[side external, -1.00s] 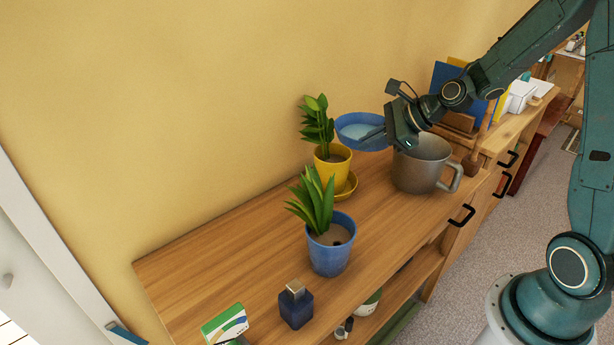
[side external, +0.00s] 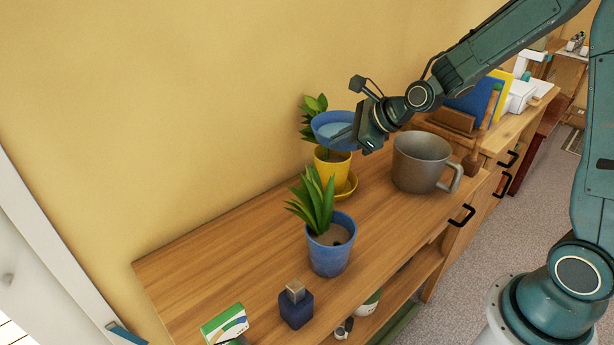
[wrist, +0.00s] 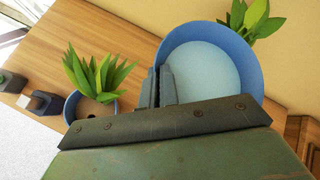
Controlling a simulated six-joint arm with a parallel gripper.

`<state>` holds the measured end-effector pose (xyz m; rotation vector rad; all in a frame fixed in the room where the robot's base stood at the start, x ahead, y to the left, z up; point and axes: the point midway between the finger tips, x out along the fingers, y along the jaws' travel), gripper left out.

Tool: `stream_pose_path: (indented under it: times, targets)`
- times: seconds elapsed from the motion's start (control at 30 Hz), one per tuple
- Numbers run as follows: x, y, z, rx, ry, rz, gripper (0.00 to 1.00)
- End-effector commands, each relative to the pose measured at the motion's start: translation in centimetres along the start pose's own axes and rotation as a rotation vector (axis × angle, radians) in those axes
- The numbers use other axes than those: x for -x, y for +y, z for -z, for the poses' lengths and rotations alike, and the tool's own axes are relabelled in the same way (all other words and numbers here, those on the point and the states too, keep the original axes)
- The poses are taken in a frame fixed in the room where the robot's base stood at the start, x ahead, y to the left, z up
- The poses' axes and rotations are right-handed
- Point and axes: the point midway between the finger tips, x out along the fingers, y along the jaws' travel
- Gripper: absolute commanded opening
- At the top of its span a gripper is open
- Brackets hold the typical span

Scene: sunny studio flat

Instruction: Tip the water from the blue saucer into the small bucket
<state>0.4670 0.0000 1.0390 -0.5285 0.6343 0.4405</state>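The blue saucer (side external: 322,137) is held up in the air at the rim by my gripper (side external: 357,130). It looks roughly level, and a pale blue surface that looks like water (wrist: 205,72) shows inside. In the wrist view, the finger tips close on the near left part of the saucer's rim (wrist: 252,65). A grey metal pot with a side handle, which fits the small bucket (side external: 418,172), stands upright on the wooden top, to the right of and below my gripper. Its inside is mostly hidden.
A yellow pot (side external: 332,168) with a leafy plant stands by the wall, behind and below the saucer. A blue pot (side external: 330,255) with a plant stands nearer the front. A dark blue bottle (side external: 296,308) and a small box (side external: 224,324) stand at the front left. The wooden top (side external: 220,260) is clear at left.

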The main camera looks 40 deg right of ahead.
Motion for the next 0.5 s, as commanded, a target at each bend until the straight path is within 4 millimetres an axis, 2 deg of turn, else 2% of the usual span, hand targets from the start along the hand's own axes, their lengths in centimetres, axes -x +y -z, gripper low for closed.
stream_pose_path:
  times: [0.3, 0.5]
  targets:
    - [0.0, -0.1, 0.2, 0.001, 0.001, -0.001, 0.00]
    - [0.1, -0.8, 1.4, 0.007, 0.010, -0.013, 0.00]
